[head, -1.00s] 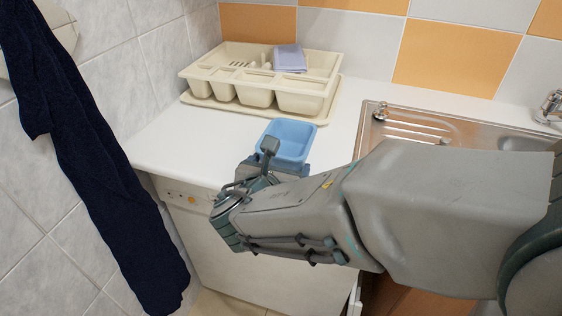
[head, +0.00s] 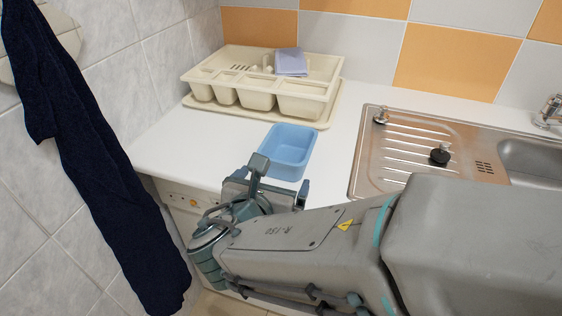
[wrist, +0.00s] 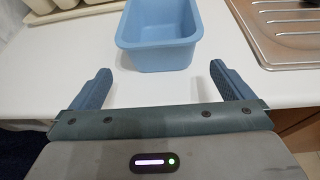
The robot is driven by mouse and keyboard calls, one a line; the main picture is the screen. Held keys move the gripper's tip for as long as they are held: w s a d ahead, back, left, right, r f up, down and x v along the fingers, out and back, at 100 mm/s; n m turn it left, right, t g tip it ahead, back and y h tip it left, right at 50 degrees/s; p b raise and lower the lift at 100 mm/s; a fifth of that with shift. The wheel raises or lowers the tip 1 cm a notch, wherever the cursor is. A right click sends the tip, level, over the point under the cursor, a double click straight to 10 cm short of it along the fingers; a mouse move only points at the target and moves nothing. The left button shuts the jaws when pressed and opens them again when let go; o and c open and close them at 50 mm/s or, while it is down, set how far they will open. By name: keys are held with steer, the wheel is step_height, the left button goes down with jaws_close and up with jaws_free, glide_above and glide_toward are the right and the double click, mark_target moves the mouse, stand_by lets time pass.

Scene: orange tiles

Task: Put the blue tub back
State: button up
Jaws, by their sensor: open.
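The blue tub (head: 289,146) stands upright on the white counter, in front of the cream dish rack. In the wrist view the blue tub (wrist: 160,52) is just beyond my fingertips, near the counter's front edge, and looks empty as far as I can see. My gripper (wrist: 161,82) is open and empty, with its two fingers spread to either side of the tub's near end and apart from it. In the head view my gripper (head: 276,184) is at the counter's front edge, on the near side of the tub.
The cream dish rack (head: 212,87) sits on a tray at the back, with a lilac cloth (head: 291,62) on it. A steel sink (head: 400,165) with a black plug (head: 440,154) is at the right. A dark blue towel (head: 95,165) hangs at the left. Counter left of the tub is clear.

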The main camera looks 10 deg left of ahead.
steer(key=v, duration=0.5)
steer(key=shift+s+r+p, duration=0.15)
steer(key=shift+s+p, duration=0.15)
steer(key=shift+s, duration=0.05)
